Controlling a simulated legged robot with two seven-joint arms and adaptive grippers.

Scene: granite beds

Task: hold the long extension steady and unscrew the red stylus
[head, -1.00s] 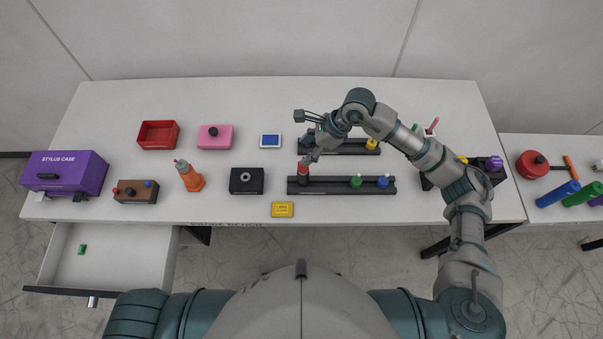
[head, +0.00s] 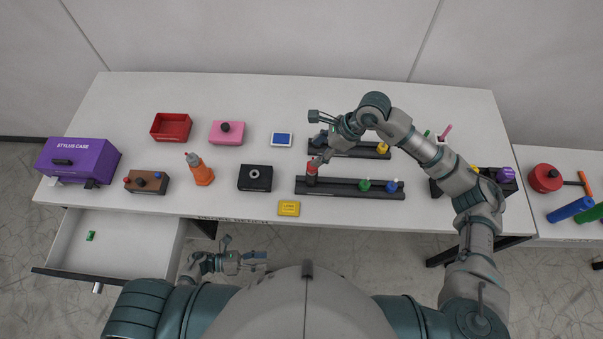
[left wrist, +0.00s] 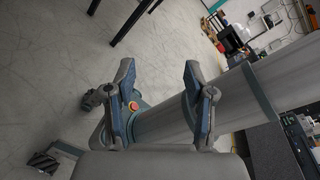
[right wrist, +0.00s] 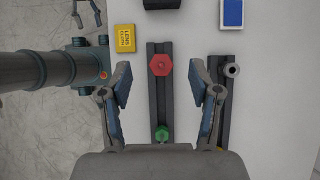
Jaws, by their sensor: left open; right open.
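A red piece (head: 312,167), which I take for the red stylus, stands upright at the left end of the front black rack (head: 345,191). In the right wrist view it is a red hexagonal top (right wrist: 160,65) seen from above. Any long extension under it is mostly hidden; I cannot make it out for sure. My right gripper (head: 320,157) is open above the red piece, with its fingers (right wrist: 160,78) on either side and apart from it. My left gripper (head: 256,260) is open and empty, low in front of the bench; the left wrist view shows nothing between its fingers (left wrist: 158,78).
Green (head: 364,185) and blue (head: 391,186) pieces stand on the front rack. A second rack (head: 350,152) lies behind. A yellow cloth pack (head: 289,208), a black block (head: 255,178) and an orange bottle (head: 200,170) stand nearby. An open drawer (head: 115,245) juts out at the left.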

